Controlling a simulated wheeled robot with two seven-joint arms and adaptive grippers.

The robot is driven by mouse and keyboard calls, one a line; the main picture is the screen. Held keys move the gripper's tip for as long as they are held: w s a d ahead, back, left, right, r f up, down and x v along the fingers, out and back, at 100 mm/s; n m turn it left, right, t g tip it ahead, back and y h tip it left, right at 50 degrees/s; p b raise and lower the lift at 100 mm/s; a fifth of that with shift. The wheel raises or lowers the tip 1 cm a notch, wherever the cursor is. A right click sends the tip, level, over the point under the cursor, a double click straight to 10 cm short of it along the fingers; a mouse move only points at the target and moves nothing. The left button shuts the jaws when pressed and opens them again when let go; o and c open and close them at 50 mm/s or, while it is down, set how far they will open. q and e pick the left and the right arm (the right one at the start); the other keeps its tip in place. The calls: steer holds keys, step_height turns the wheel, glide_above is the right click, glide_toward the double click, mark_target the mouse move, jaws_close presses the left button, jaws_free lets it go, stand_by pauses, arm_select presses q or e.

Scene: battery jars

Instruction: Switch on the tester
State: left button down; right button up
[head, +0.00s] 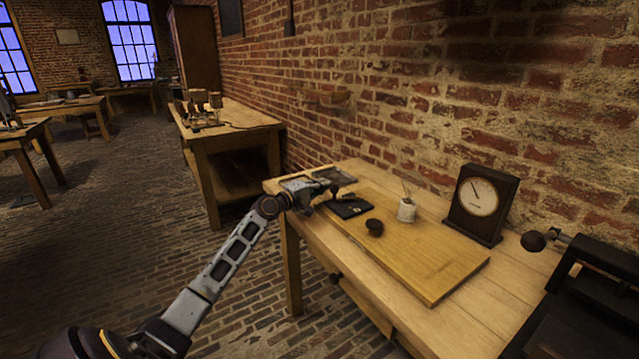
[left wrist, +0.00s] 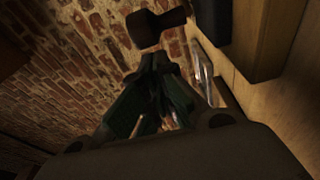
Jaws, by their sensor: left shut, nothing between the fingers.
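A dark wooden case with a round cream dial and a thin needle (head: 480,203) stands upright at the back of the bench, against the brick wall. It looks like the tester; I cannot make out a switch on it. My left gripper (head: 340,180) is over the far left end of the bench, well left of the dial case and apart from it. In the left wrist view its fingers (left wrist: 152,75) are closed with nothing seen between them, and a dark brown piece (left wrist: 158,28) shows at their tips.
A wooden board (head: 440,265) lies on the bench. On or beside it are a flat black item (head: 350,207), a small dark round piece (head: 374,227) and a white jar (head: 406,210). A dark bulky form fills the right edge. Bare wood lies before the dial case.

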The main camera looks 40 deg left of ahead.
arm_select(q)
steer(key=shift+s+d, duration=0.2)
steer(key=shift+d, duration=0.1)
arm_select(e)
steer(key=shift+f, duration=0.2)
steer(key=shift+r, duration=0.15)
arm_select(q)
steer(key=shift+s+d+p, duration=0.1)
steer(key=shift+p, duration=0.55)
steer(key=shift+y, duration=0.3)
steer(key=shift+p, duration=0.35)
arm_select(e)
step_height(320, 180, down, 2)
steer(key=shift+f+g, duration=0.25)
steer(key=shift+g, duration=0.05)
arm_select(q)
steer(key=shift+s, duration=0.1)
